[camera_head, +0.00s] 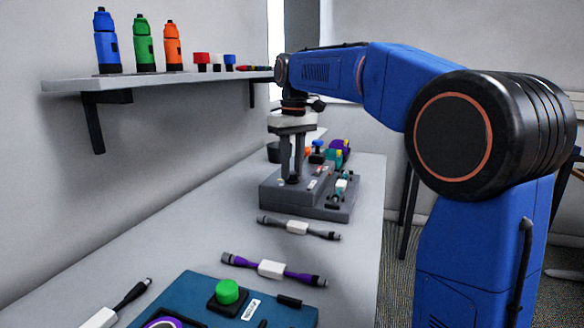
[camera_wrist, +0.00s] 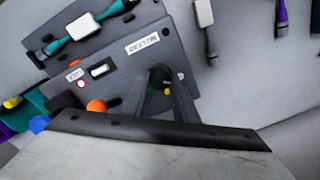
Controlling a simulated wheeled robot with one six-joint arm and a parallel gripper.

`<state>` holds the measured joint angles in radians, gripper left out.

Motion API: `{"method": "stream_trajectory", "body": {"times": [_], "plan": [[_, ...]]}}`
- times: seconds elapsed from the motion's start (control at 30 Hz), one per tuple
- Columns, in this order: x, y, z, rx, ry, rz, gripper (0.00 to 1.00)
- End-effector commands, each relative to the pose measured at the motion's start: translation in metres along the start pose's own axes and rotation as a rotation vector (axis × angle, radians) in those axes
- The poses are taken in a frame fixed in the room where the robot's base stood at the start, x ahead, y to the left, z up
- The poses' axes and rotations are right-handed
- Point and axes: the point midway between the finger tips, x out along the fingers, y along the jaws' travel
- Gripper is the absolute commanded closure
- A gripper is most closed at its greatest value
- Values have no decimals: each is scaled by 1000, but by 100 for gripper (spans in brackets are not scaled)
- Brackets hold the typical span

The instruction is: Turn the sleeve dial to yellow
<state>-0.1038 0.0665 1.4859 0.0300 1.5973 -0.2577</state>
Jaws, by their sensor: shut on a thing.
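The grey sleeve machine (camera_head: 283,200) stands on the bench in the head view; its top (camera_wrist: 120,88) fills the upper middle of the wrist view. The dark round sleeve dial (camera_wrist: 160,74) is on this top, near a white printed label (camera_wrist: 142,43). My gripper (camera_head: 291,178) points down over the machine; in the wrist view its two fingers (camera_wrist: 165,90) are shut on the dial, one on each side. Small green and orange-red marks show beside the dial. The fingers hide part of it, and I cannot tell which colour it points to. In the head view the dial is hidden.
A teal cable with a white block (camera_head: 342,186) lies on the machine's side ledge. A grey cable (camera_head: 298,228) and a purple cable (camera_head: 271,268) lie in front. A teal board (camera_head: 190,290) with a green button (camera_head: 228,291) is nearer. Bottles (camera_head: 144,45) stand on the shelf (camera_head: 150,82).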

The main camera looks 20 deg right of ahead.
Motion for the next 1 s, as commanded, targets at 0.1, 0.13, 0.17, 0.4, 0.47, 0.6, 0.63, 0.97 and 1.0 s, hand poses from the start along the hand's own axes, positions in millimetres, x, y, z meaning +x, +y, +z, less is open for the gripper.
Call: {"method": "stream_trajectory", "body": {"times": [0.1,0.13,0.17,0.4,0.47,0.6,0.63,0.97,1.0], "plan": [[0,0,0,84,3,0,96],[0,0,0,108,4,0,96],[0,0,0,134,4,0,96],[0,0,1,361,11,0,96],[0,0,1,418,13,0,96],[0,0,1,547,17,0,96],[0,0,1,574,18,0,96],[0,0,1,811,26,0,96],[0,0,1,832,27,0,96]]}}
